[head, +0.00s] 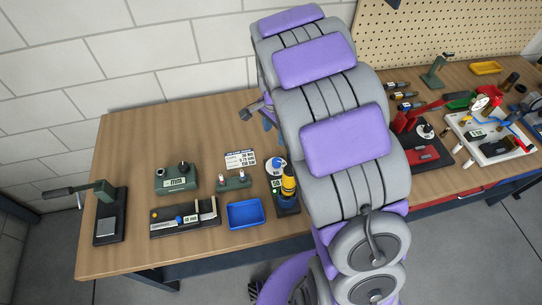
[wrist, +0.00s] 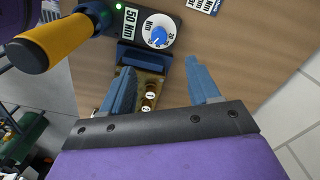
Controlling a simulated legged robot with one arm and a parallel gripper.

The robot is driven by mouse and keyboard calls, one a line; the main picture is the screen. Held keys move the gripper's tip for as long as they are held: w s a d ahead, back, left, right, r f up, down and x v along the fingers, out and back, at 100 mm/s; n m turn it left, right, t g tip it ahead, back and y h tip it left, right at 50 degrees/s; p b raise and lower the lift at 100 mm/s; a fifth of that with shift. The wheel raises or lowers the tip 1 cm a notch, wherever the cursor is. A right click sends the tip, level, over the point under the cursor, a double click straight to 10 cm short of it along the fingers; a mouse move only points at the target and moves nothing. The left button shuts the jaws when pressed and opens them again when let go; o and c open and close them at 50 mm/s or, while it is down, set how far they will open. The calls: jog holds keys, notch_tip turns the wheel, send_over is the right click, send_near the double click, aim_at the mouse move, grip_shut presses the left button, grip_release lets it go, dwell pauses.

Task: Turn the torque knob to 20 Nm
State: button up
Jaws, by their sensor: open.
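The torque knob (wrist: 158,37) is blue and sits on a round white dial on a dark unit, at the top of the wrist view. A label reading 50 Nm (wrist: 129,22) is beside it. In the head view the knob (head: 277,162) shows at the back of the unit, close to my arm. My gripper (wrist: 160,66) is open and empty. Its two blue fingers point toward the unit, and the knob appears beyond their tips, not between them. The dial's fine marks are too small to read.
A yellow-orange handle (wrist: 55,45) stands up from the unit at left. A blue tray (head: 245,226), green devices (head: 176,179) and a small sign (head: 240,160) are on the bench. Bare wood lies right of the knob in the wrist view.

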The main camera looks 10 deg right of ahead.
aim_at(276, 161)
jog(key=f+b, duration=0.1)
jog(key=f, duration=1.4)
jog(key=shift+d+b, duration=0.2)
jog(key=shift+b, duration=0.2)
jog(key=shift+d+f, duration=0.25)
jog(key=shift+f, duration=0.25)
jog(key=shift+a, duration=0.1)
jog(key=c, duration=1)
jog(key=shift+c, duration=0.2)
